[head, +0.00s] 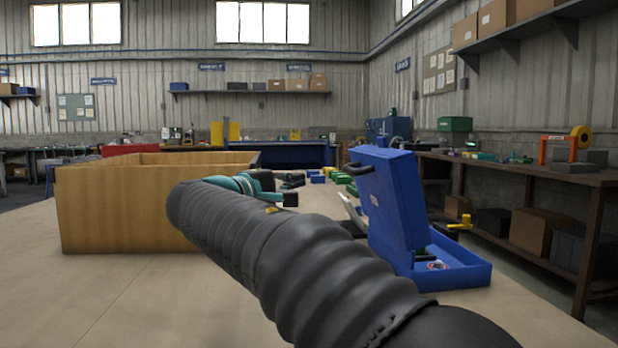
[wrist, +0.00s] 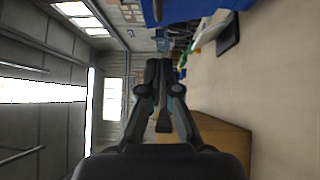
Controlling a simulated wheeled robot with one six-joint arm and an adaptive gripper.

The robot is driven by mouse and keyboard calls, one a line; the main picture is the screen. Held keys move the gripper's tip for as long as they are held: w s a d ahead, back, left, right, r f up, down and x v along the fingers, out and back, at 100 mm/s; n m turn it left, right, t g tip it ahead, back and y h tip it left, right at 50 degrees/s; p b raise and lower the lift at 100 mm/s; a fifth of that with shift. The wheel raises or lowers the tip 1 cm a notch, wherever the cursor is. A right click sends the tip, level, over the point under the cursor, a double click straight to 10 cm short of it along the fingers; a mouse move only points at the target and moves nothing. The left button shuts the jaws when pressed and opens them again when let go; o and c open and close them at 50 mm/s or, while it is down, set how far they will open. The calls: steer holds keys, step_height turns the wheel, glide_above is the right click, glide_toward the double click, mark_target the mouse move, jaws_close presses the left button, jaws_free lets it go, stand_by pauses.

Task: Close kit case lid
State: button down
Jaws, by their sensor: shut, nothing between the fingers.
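The blue kit case stands on the table at the right in the head view. Its lid (head: 391,200) is raised, roughly upright and slightly tilted, with a black handle (head: 353,168) at its upper left. Its base (head: 460,275) lies open, with small items partly visible inside. My gripper (head: 290,188) is shut and empty, to the left of the lid and apart from it. My arm hides part of the gripper. In the wrist view the shut fingers (wrist: 158,72) show in the middle. A blue surface (wrist: 195,10) at the top edge looks like part of the case.
A large wooden box (head: 150,210) stands on the table at the left, near my arm. Several small green, yellow and blue parts lie farther back. A grey-white object (head: 352,212) is partly hidden beside the lid. A dark workbench (head: 520,172) runs along the right. The front-left table is clear.

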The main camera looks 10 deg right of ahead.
mark_target(369, 152)
steer(key=shift+s+d+x, duration=0.3)
steer(key=shift+s+x, duration=0.05)
steer(key=shift+x, duration=1.55)
steer(key=shift+s+d+x, duration=0.3)
steer(key=shift+d+x, duration=0.05)
steer(key=shift+x, duration=1.6)
steer(key=shift+s+d+x, duration=0.3)
steer(key=shift+s+x, duration=0.05)
steer(key=shift+x, duration=1.55)
steer(key=shift+d+p, duration=0.1)
steer(key=shift+p, duration=0.2)
steer(key=d+r+m+y+p, duration=0.1)
steer(key=d, duration=0.1)
steer(key=d+r+m+g+y+p, duration=0.1)
steer(key=d+r+p, duration=0.1)
steer(key=d+r+m+g+p, duration=0.1)
steer(key=d+p, duration=0.1)
steer(key=d, duration=0.1)
steer(key=shift+r+y, duration=0.25)
steer(key=shift+y, duration=0.15)
steer(key=d+f+y, duration=0.1)
steer(key=d+f, duration=0.4)
steer(key=d, duration=0.6)
steer(key=d+f+m+y, duration=0.1)
steer(key=d+f, duration=0.4)
steer(key=d, duration=0.6)
steer(key=shift+d+m+g, duration=0.3)
steer(key=shift+g, duration=0.1)
